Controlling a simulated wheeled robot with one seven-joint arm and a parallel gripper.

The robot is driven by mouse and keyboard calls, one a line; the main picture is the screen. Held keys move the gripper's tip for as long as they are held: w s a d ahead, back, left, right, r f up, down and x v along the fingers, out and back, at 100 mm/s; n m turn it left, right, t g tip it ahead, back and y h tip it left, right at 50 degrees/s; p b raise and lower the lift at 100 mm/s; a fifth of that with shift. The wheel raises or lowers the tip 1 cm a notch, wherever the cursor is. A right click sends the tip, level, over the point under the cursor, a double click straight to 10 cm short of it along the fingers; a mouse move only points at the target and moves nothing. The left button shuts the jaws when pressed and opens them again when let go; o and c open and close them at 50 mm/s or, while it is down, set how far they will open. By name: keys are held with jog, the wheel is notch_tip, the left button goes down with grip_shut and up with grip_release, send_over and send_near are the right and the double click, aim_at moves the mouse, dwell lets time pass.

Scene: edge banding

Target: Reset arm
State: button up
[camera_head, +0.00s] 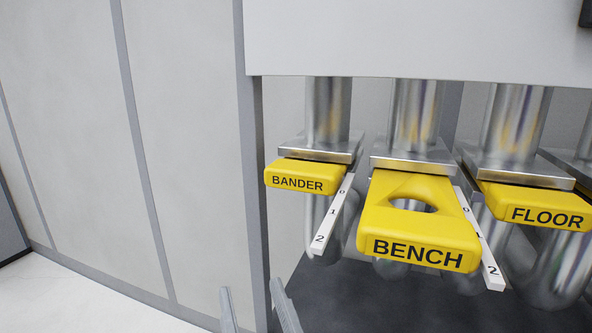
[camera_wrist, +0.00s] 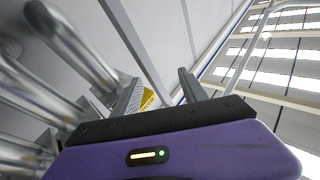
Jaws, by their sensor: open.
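My gripper (camera_head: 256,303) shows only as two grey fingertips at the bottom edge of the head view, apart with nothing between them. It is below and left of the yellow gates. In the wrist view my gripper (camera_wrist: 160,84) is open and empty. A yellow lettered piece (camera_wrist: 148,100) shows partly behind its left finger; I cannot tell which gate it is. The BENCH gate (camera_head: 418,228) sticks out far, with its hole showing, its front near the 2 of its scale. The BANDER gate (camera_head: 300,177) and FLOOR gate (camera_head: 540,206) stick out less.
White scales marked 0, 1, 2 stand beside BANDER (camera_head: 333,215) and BENCH (camera_head: 480,238). Metal pipes (camera_head: 415,115) run above and below the gates. A white panel (camera_head: 420,40) overhangs them. A grey wall (camera_head: 185,140) fills the left, with pale floor (camera_head: 80,295) clear below.

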jog(key=s+d+f+g+h, duration=0.2)
jog(key=s+d+f, duration=0.5)
jog(key=s, duration=0.3)
jog(key=s+d+f+m+g+h, duration=0.1)
jog(key=s+d+f+h, duration=0.2)
jog(key=s+d+f, duration=0.4)
jog(key=s+d+f+m+g+h+p, duration=0.1)
jog(key=s+d+f+g+h, duration=0.1)
jog(key=s+d+f, duration=0.5)
jog(key=s+d, duration=0.4)
jog(key=s, duration=0.2)
jog(key=shift+f+g+h, duration=0.3)
jog(key=shift+f+h, duration=0.05)
jog(key=shift+h, duration=0.05)
jog(key=shift+d, duration=0.15)
